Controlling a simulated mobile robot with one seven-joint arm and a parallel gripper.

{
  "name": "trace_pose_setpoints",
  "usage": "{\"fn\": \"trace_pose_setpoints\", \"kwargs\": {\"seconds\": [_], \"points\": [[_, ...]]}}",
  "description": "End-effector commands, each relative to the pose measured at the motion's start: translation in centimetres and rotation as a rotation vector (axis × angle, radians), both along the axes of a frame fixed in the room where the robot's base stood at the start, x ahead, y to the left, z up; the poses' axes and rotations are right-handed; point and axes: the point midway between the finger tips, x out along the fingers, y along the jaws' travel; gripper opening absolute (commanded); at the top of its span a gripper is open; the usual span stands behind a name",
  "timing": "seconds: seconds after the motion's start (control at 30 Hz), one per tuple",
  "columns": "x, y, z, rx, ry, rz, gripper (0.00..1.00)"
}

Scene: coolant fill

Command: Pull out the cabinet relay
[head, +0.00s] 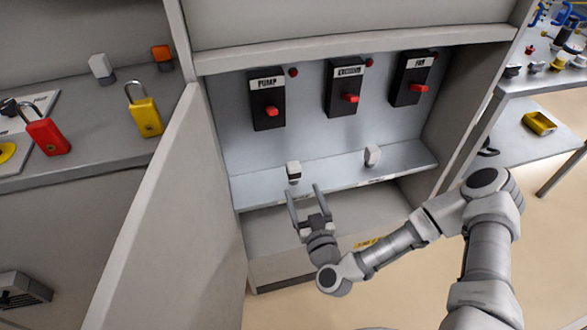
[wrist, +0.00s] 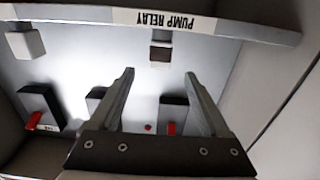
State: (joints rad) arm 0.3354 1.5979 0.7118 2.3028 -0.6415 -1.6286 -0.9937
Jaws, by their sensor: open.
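Two small relays stand on the light shelf inside the open cabinet. The right relay (head: 372,155) is pale and shows at the upper left of the wrist view (wrist: 25,42). My gripper (head: 303,190) is open and empty, just in front of the left relay. In the wrist view the fingertips (wrist: 160,73) point toward that relay, with no clear contact.
Three black switch boxes with red levers, the pump one (head: 267,98) at left, hang on the back panel. The open cabinet door (head: 150,215) stands left of my arm. A counter (head: 95,140) with red and yellow padlocks is beyond it. A blue-grey table (head: 520,140) stands right.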

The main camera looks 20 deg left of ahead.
Motion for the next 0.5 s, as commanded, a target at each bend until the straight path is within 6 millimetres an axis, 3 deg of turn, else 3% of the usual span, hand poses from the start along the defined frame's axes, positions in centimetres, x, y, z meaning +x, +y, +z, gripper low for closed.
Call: {"fn": "trace_pose_setpoints", "kwargs": {"seconds": [0.5], "points": [[8.6, 5.2, -0.1, 0.001, 0.000, 0.000, 0.80]]}}
